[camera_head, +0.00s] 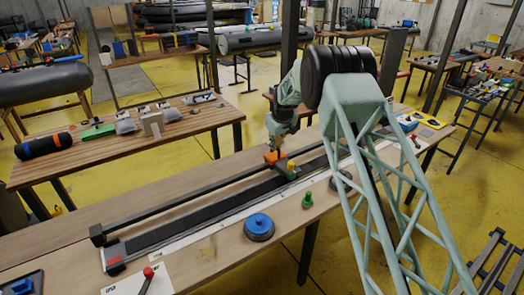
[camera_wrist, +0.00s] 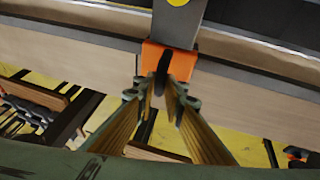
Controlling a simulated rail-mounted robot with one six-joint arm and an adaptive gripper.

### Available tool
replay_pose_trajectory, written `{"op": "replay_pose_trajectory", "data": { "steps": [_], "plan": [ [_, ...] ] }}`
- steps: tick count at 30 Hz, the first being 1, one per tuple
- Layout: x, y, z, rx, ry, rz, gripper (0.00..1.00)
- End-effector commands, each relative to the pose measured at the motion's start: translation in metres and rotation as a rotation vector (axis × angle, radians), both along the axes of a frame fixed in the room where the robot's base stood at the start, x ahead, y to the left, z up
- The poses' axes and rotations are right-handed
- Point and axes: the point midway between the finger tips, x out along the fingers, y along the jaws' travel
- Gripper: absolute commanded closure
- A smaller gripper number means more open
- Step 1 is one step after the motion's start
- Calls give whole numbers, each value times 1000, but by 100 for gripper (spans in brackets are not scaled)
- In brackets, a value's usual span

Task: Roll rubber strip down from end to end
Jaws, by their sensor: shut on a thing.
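A long black rubber strip (camera_head: 200,221) lies flat along the bench, running from front left toward the back right. A dark rail (camera_head: 175,203) runs beside it on its far side. An orange roller block (camera_head: 274,157) sits at the rail partway along. My gripper (camera_head: 275,145) comes down onto this block from above. In the wrist view, my gripper's fingers (camera_wrist: 164,90) converge on a dark handle (camera_wrist: 163,72) in front of the orange block (camera_wrist: 182,62). A grey arm with a yellow spot (camera_wrist: 177,3) extends from the block. The roller's contact with the strip is hidden.
A blue round container (camera_head: 259,226), a green knob-shaped piece (camera_head: 307,199) and a red-topped tool (camera_head: 148,275) stand on the near side of the bench (camera_head: 222,254). Another wooden table (camera_head: 75,168) with small items is behind. Yellow floor lies between.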

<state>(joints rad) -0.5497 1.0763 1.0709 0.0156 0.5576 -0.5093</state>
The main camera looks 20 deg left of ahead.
Motion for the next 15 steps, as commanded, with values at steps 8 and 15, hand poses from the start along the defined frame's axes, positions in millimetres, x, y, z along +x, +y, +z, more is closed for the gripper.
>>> {"op": "replay_pose_trajectory", "data": {
  "steps": [8, 15],
  "plan": [
    [49, -32, -1, 0, 0, -2, 100],
    [72, -46, -1, -1, 0, 1, 100]
  ]
}}
